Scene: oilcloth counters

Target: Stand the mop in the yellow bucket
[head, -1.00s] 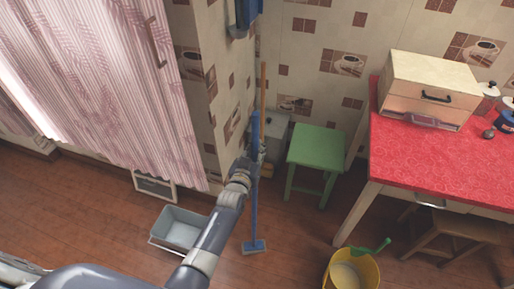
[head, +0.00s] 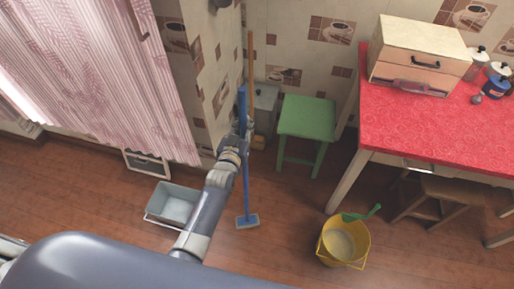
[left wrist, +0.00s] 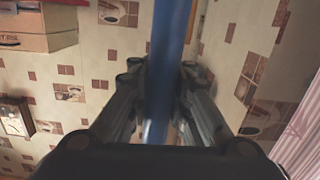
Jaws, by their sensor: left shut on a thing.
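The mop (head: 246,185) has a blue handle and a flat pale-and-blue head. It stands nearly upright, with its head (head: 247,221) at floor level in the head view. My left gripper (head: 242,132) is shut on the blue handle, well above the head. In the left wrist view the blue handle (left wrist: 170,45) runs between the fingers (left wrist: 158,85). The yellow bucket (head: 343,243) stands on the floor to the right of the mop, apart from it, with something pale inside and a green thing at its rim. My right gripper is not seen.
A grey basin (head: 173,205) stands on the floor left of the mop. A green stool (head: 308,117) and a wooden stick (head: 251,70) are behind it. The red-topped table (head: 430,130) is at the right. Floor between mop and bucket is clear.

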